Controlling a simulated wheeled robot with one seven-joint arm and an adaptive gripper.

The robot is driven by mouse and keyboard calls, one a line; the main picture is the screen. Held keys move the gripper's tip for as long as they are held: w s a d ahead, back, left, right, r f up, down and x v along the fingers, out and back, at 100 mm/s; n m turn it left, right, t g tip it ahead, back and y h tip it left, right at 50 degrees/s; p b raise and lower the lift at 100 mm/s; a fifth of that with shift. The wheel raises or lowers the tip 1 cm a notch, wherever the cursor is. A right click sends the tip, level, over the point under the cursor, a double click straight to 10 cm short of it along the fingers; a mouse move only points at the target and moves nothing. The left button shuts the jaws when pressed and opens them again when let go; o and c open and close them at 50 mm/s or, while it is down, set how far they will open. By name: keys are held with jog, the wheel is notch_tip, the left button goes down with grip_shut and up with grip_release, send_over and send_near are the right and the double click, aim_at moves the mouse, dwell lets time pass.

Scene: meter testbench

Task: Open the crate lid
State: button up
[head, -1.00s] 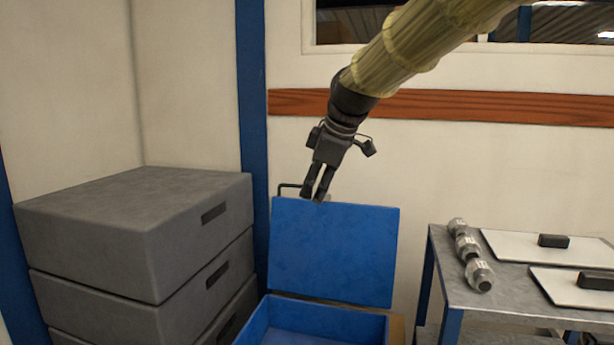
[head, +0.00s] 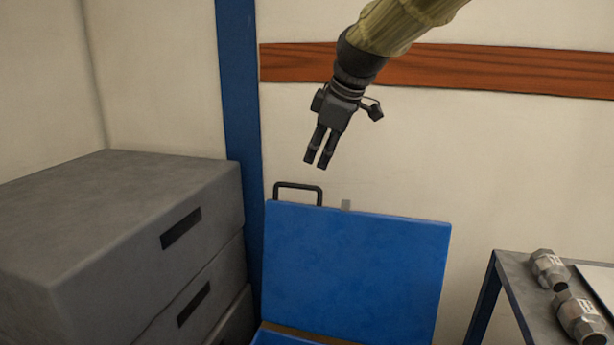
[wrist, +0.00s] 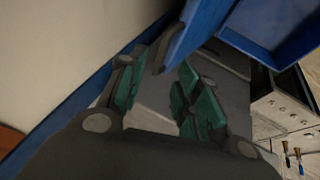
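The blue crate lid (head: 355,270) stands raised and nearly upright in the head view, with a dark bar handle (head: 298,187) at its upper left edge. Part of the open blue crate (head: 275,339) shows below it; most of the crate is cut off by the frame. My gripper (head: 316,164) is above the lid's top edge, pointing down, with a visible gap to the handle. Its two fingers are parted and nothing is between them. In the wrist view, the green finger pads (wrist: 160,95) are apart, and the blue lid (wrist: 195,30) shows beyond them.
A stack of grey drawer-like boxes (head: 120,230) stands close on the left. A metal table (head: 520,300) with silver fittings (head: 549,270) is at the right. A blue post (head: 238,100) and a wall with a wooden rail (head: 440,70) are behind. The air around my gripper is clear.

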aim_at(305, 186)
jog(key=p+x, duration=0.1)
jog(key=x, duration=0.1)
jog(key=p+x, duration=0.1)
jog(key=x, duration=0.2)
jog(key=p+x, duration=0.1)
jog(key=x, duration=0.2)
jog(key=shift+w+a, duration=0.15)
jog(key=shift+w, duration=0.25)
jog(key=shift+f, duration=0.3)
jog(key=shift+s+a+p, duration=0.25)
jog(key=shift+s+p, duration=0.05)
jog(key=shift+s, duration=0.4)
jog(key=shift+w+f, duration=0.55)
jog(key=shift+w, duration=0.15)
jog(key=shift+s+r, duration=0.35)
jog(key=shift+s, duration=0.15)
grip_shut()
jog(key=shift+w+d+f, duration=0.1)
jog(key=shift+w+f, duration=0.05)
